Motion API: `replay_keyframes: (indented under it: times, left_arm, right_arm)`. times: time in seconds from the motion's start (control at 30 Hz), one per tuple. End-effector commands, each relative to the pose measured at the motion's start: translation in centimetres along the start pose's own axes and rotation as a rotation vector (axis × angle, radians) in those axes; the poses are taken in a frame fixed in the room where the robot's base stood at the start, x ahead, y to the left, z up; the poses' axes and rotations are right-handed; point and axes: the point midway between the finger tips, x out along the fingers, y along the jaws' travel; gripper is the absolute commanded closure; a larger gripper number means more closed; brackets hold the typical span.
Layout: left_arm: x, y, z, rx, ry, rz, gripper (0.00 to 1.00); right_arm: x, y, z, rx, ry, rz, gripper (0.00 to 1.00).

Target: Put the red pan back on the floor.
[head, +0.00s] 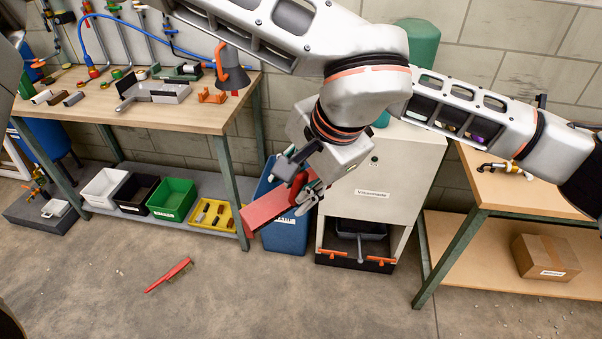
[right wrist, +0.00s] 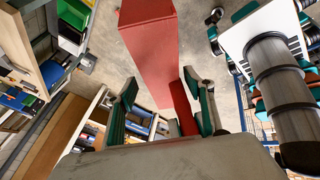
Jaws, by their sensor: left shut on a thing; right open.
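The red pan (head: 268,212) hangs tilted in front of the blue bin in the head view. In the right wrist view the pan (right wrist: 155,55) fills the upper middle, with a narrow dark red part between the two fingers, nearer the right one. My right gripper (right wrist: 160,105) is open there, its teal fingers apart on either side of the pan's lower end.
A red brush (head: 168,277) lies on open concrete floor (head: 210,305). The blue bin (head: 285,232) and a white cabinet (head: 375,185) stand behind the pan. A workbench (head: 130,115) with crates on its lower shelf is at left, another bench (head: 515,190) at right.

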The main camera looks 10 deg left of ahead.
Motion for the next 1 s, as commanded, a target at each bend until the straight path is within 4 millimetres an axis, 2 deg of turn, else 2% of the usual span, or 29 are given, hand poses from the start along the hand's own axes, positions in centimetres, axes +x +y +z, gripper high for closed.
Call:
replay_keyframes:
  times: [0.13,0.4,0.57,0.63,0.67,0.73,0.8,1.0]
  left_arm:
    - [-0.04,-0.03,-0.03,-0.001,0.001,-0.001,1.0]
    - [-0.04,-0.03,-0.03,-0.001,0.001,-0.001,1.0]
    - [-0.05,0.02,-0.03,0.001,0.001,0.0,1.0]
    - [-0.07,0.08,-0.03,0.002,0.002,0.001,1.0]
    - [-0.07,0.11,-0.03,0.003,0.002,0.002,0.83]
    - [-0.09,0.14,-0.03,0.003,0.002,0.002,0.66]
    - [-0.07,0.12,-0.02,0.003,0.001,0.002,0.66]
    - [-0.05,0.05,-0.01,0.001,0.001,0.001,0.66]
  right_arm:
    - [0.65,0.02,-0.01,0.0,-0.001,0.0,0.47]
    - [0.73,0.02,-0.01,0.0,0.0,0.001,0.47]
    - [0.7,0.06,-0.01,-0.001,0.0,0.002,0.89]
    - [0.67,0.11,-0.02,-0.001,-0.001,0.003,0.91]
    - [0.6,0.18,-0.05,-0.002,-0.001,0.005,0.91]
    - [0.58,0.23,-0.06,-0.002,-0.001,0.006,0.93]
    - [0.58,0.21,-0.07,-0.002,-0.001,0.006,1.0]
    - [0.63,0.12,-0.05,-0.001,0.0,0.003,1.0]
